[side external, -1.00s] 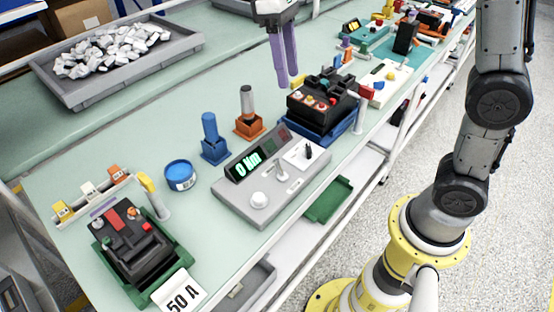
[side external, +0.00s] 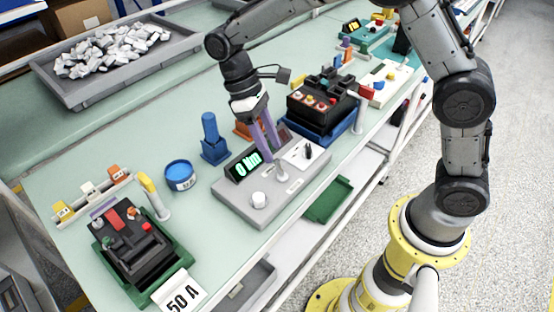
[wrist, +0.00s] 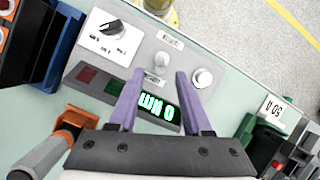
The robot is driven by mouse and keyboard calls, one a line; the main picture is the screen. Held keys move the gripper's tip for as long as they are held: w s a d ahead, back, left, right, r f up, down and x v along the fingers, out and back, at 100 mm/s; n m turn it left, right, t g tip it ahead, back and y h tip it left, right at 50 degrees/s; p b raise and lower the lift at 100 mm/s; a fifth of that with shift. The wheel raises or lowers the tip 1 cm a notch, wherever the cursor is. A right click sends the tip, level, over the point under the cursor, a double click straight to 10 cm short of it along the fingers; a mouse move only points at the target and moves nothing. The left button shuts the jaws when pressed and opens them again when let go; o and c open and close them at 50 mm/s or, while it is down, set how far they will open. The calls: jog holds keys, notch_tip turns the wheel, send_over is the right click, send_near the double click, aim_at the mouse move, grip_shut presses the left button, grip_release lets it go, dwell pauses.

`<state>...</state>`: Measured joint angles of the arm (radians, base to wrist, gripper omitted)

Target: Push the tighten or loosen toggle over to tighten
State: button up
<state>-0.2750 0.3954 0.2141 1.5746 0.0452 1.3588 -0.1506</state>
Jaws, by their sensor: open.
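The tighten or loosen toggle (wrist: 161,59) is a small pale lever on a grey tester panel (side external: 236,205). It stands between two small label plates, whose words are too small to read. In the side view the toggle (side external: 281,174) is just below my fingertips. My gripper (side external: 272,156) has two purple fingers pointing down at the panel, open and empty. In the wrist view my gripper (wrist: 161,72) has one fingertip on each side of the toggle, with a gap to each. I cannot tell which way the toggle leans. The green display (wrist: 157,106) reads 0 Nm.
The panel also carries a white round knob (wrist: 203,77) and a black rotary switch (wrist: 111,27). A blue post holder (side external: 212,145) and a blue tin (side external: 180,175) stand to its left. A black breaker in a blue tray (side external: 320,135) stands behind right; another sits in a green tray (side external: 182,262).

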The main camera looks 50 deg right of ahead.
aim_at(277, 160)
jog(key=shift+x, duration=2.45)
grip_shut()
